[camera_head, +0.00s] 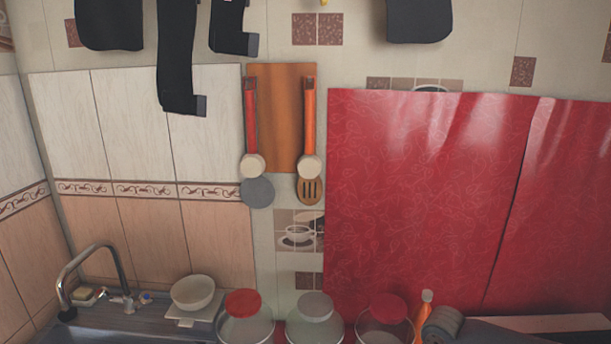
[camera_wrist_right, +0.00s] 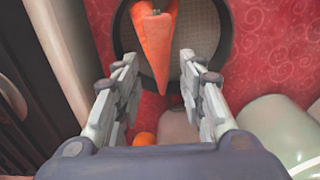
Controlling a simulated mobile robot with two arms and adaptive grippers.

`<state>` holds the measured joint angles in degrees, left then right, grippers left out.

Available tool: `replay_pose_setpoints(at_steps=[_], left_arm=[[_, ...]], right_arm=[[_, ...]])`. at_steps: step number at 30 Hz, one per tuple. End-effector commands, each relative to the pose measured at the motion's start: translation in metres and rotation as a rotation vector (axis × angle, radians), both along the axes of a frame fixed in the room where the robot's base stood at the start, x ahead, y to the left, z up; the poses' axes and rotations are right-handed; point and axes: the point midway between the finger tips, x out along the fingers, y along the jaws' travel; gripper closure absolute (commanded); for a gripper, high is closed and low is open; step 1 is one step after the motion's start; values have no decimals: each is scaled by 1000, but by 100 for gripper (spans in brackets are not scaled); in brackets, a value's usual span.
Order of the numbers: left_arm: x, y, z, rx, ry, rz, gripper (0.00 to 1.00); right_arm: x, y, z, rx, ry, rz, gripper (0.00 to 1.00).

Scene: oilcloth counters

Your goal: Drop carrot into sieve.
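In the right wrist view the carrot (camera_wrist_right: 157,45) is orange, with its thick end at the top and its tip pointing towards me. It appears over the round, dark-rimmed sieve (camera_wrist_right: 196,32) with grey mesh, and its tip overlaps the near rim. I cannot tell whether it rests in the sieve or is above it. My right gripper (camera_wrist_right: 154,63) has its fingers spread, with clear gaps on both sides of the carrot. I make out neither carrot nor sieve in the head view. My left gripper is not identifiable there.
Jars with a red lid (camera_head: 243,303), a grey lid (camera_head: 316,306) and another red lid (camera_head: 389,308) line the counter. A white bowl (camera_head: 193,292) stands by the tap (camera_head: 118,262). Red oilcloth (camera_head: 420,190) covers the wall. A pale rounded object (camera_wrist_right: 280,130) lies right of my gripper.

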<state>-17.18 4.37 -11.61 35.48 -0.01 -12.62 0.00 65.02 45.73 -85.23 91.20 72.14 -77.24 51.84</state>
Motion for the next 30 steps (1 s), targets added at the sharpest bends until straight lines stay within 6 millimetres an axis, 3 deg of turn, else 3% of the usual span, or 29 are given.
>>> replay_pose_setpoints(at_steps=[9, 13, 24, 30], left_arm=[[1, 7, 0, 9, -2, 3, 60], [0, 7, 0, 8, -2, 3, 60], [1, 4, 0, 5, -1, 1, 60], [1, 4, 0, 5, -1, 1, 60]], right_arm=[[0, 0, 0, 0, 0, 0, 55], [1, 0, 9, 1, -1, -1, 55], [1, 0, 83, 1, -4, 0, 55], [1, 0, 111, 0, -1, 0, 55]])
